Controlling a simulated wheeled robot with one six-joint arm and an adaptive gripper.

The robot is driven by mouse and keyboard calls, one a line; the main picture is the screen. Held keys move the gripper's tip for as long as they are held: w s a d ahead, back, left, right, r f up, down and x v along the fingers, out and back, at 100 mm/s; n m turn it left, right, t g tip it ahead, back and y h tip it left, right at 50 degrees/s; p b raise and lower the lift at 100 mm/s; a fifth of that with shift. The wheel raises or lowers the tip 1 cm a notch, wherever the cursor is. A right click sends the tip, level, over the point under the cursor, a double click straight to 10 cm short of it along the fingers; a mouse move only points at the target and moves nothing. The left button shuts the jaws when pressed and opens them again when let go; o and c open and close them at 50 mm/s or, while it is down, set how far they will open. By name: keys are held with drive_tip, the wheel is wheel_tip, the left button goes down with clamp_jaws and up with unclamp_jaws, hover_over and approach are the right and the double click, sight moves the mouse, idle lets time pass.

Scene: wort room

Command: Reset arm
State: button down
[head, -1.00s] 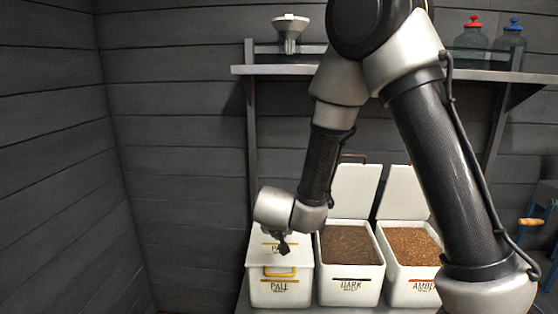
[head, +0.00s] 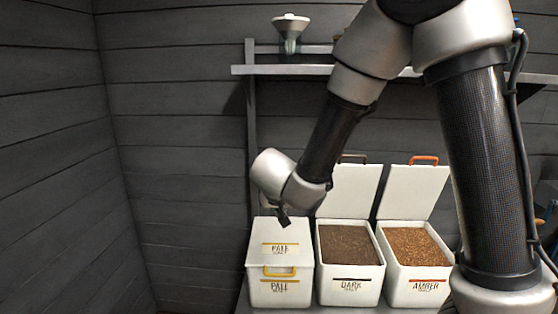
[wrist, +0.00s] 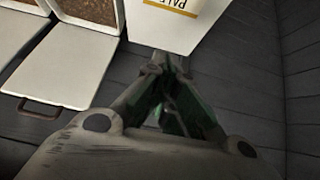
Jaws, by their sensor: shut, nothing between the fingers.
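My gripper (head: 284,217) hangs above the back part of the pale malt bin's closed lid in the head view, small and dark at the end of my arm. In the wrist view my gripper (wrist: 172,70) fills the lower middle, its fingers together and empty. The pale malt bin (head: 262,291) is white with a yellow handle, and its lid (head: 265,256) is down. In the wrist view the pale bin's white lid (wrist: 190,30) shows just past my fingertips; I cannot tell whether they touch it.
The dark malt bin (head: 333,293) and amber malt bin (head: 403,293) stand open to the right, full of grain, lids raised behind them. A shelf (head: 300,70) with a funnel-like item (head: 290,30) runs above. The left wall area is clear.

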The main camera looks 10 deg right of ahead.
drive_tip(key=s+d+r+n+g+h, duration=0.2)
drive_tip(key=s+d+n, duration=0.2)
drive_tip(key=d, duration=0.5)
drive_tip(key=s+d+r+n+g+h, duration=0.2)
drive_tip(key=s+d+r+n, duration=0.15)
drive_tip(key=d, duration=0.55)
drive_tip(key=s+d+r+m+y, duration=0.1)
drive_tip(key=s+d+r+y, duration=0.1)
drive_tip(key=s, duration=0.4)
drive_tip(key=s+d+r+m+y, duration=0.2)
drive_tip(key=s+d+r, duration=0.1)
drive_tip(key=s, duration=0.4)
drive_tip(key=s+d+r+m+y, duration=0.1)
drive_tip(key=s+d+r+m, duration=0.1)
drive_tip(key=s, duration=0.5)
drive_tip(key=shift+s+d+r+y, duration=0.2)
drive_tip(key=shift+d+r+y, duration=0.2)
drive_tip(key=shift+d+r, duration=0.35)
